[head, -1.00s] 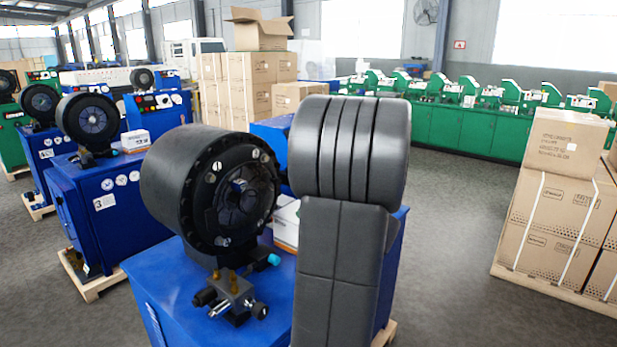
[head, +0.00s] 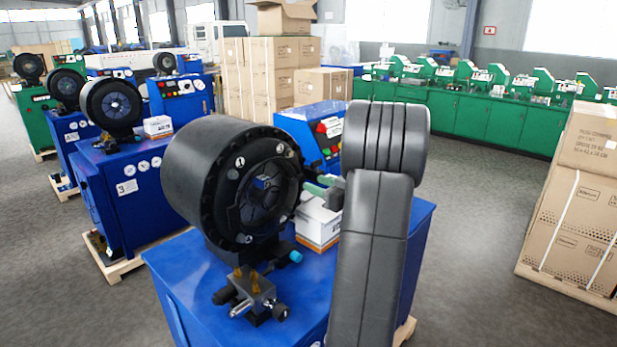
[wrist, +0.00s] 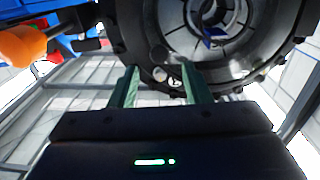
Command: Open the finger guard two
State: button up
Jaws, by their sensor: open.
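The crimper head (head: 205,175) is a large black drum on a blue machine. Its round black front face (head: 268,205) carries small numbered white discs; 1 and 3 can be read, and I cannot make out a 2. I cannot clearly single out finger guard two on this face. My gripper (head: 318,188) has green fingers and is just right of the face, partly hidden behind my arm. In the wrist view my gripper (wrist: 161,78) is open and empty, its fingertips near the face's rim. White discs (wrist: 174,82) show between the fingers. Contact cannot be told.
A white and orange box (head: 318,225) stands on the blue machine top (head: 205,268) below my gripper. A fitting with knobs (head: 255,300) sits below the drum. A control panel (head: 328,128) stands behind. Stacked cartons (head: 578,215) are at the right; grey floor lies between.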

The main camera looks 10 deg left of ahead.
aim_at(303, 179)
jog(key=shift+p+x, duration=0.35)
jog(key=shift+x, duration=1.75)
grip_shut()
